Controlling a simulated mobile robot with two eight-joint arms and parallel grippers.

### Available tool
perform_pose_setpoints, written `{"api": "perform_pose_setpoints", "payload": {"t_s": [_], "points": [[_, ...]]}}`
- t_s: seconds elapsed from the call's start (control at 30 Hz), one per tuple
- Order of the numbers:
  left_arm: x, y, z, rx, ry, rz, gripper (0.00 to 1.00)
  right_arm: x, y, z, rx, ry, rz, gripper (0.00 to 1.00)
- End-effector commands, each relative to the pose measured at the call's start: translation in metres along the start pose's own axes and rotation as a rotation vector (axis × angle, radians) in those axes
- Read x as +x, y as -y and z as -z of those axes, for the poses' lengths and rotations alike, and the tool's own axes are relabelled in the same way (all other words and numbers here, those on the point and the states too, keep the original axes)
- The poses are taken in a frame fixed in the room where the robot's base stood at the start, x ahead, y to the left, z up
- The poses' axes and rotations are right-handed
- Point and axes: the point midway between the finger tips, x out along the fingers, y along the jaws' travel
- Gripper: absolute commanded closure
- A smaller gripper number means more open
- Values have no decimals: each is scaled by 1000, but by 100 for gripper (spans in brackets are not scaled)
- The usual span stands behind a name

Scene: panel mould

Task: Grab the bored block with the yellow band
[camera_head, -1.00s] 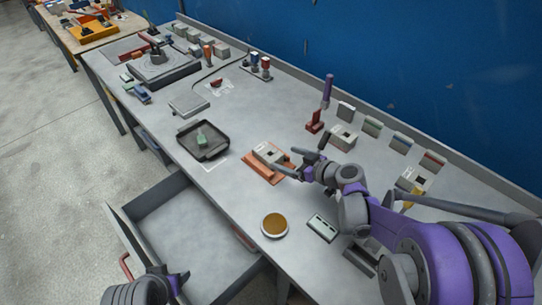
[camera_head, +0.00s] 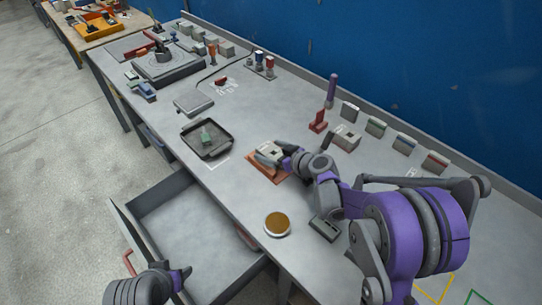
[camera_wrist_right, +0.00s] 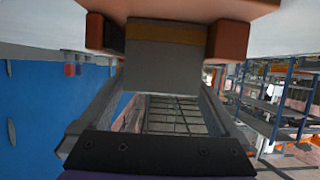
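The grey bored block (camera_head: 270,151) sits on an orange base (camera_head: 262,171) in the middle of the bench. In the right wrist view the block (camera_wrist_right: 165,60) fills the middle, with a dull yellow band across its upper part. My right gripper (camera_head: 277,151) is at the block, its fingers on either side of it. In the right wrist view the fingertips (camera_wrist_right: 165,38) flank the block closely; whether both press on it is unclear. My left gripper (camera_head: 182,276) is low at the bottom edge, beside the open drawer, far from the block; its fingers are small and unclear.
A dark tray (camera_head: 207,153) with a green piece stands left of the base. A round tan-topped dish (camera_head: 277,224) is near the front edge. Another grey block (camera_head: 346,137) and several banded blocks stand by the back. An open drawer (camera_head: 195,245) juts out in front.

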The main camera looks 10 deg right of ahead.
Motion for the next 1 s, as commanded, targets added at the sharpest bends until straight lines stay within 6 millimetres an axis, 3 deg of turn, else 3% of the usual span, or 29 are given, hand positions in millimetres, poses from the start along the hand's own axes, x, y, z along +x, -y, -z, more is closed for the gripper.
{"api": "perform_pose_setpoints", "payload": {"t_s": [0.07, 0.5, 0.77, 1.0], "points": [[0, 0, 0, 0, 0, 0, 40, 0, 0, 0, 0, 0, 0, 18], [0, 0, 0, 0, 0, 0, 40, 0, 0, 0, 0, 0, 0, 97], [0, 0, 0, 0, 0, 0, 40, -1, 0, 2, 0, -1, 0, 100], [-5, 0, 5, 0, -4, 0, 40, -15, 0, 36, 0, -2, 0, 100]]}}
